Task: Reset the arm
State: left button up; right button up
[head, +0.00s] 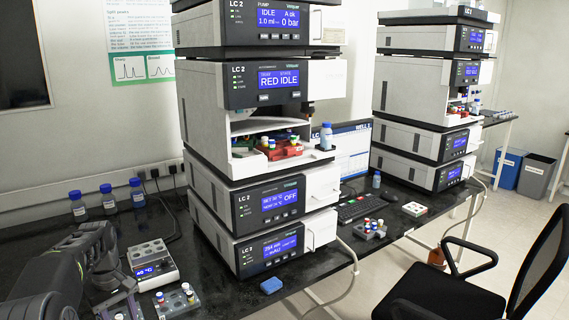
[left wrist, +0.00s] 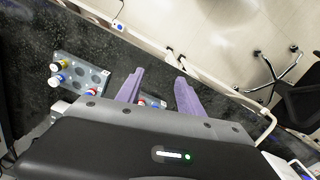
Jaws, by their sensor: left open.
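My left arm comes in from the left in the head view, with my left gripper (head: 118,288) low over the black bench beside the heating block. In the left wrist view the two pale purple fingers of this gripper (left wrist: 160,78) stand apart with nothing held between them. A grey vial rack (left wrist: 96,75) with several capped vials lies to the left of the fingers. Part of another small rack with blue and red caps (left wrist: 152,101) shows below, between the fingers. My right gripper is in neither view.
A heating block (head: 150,263) and a vial rack (head: 176,301) stand near the gripper. Several blue-capped bottles (head: 108,199) stand behind. A tall instrument stack (head: 262,190) rises to the right; a second stack (head: 430,100) stands farther right. A black chair (head: 455,292) is at the front right.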

pick_arm(q)
jog(key=s+d+f+m+h, duration=0.15)
jog(key=s+d+f, duration=0.25)
jog(key=d+f, duration=0.65)
jog(key=s+d+f+m+h, duration=0.1)
jog(key=s+d+f+m, duration=0.2)
jog(key=d+f, duration=0.75)
jog(key=s+d+f+m+h, duration=0.1)
jog(key=s+d+f+m, duration=0.1)
jog(key=s+d+f, duration=0.2)
jog(key=s+d+f+m, duration=0.2)
jog(key=s+d+f, duration=0.2)
jog(key=s+d, duration=0.6)
jog(key=s, duration=0.7)
jog(key=shift+s+d+f+t+h, duration=0.3)
jog(key=shift+s+d+h, duration=0.05)
jog(key=shift+s+d, duration=0.05)
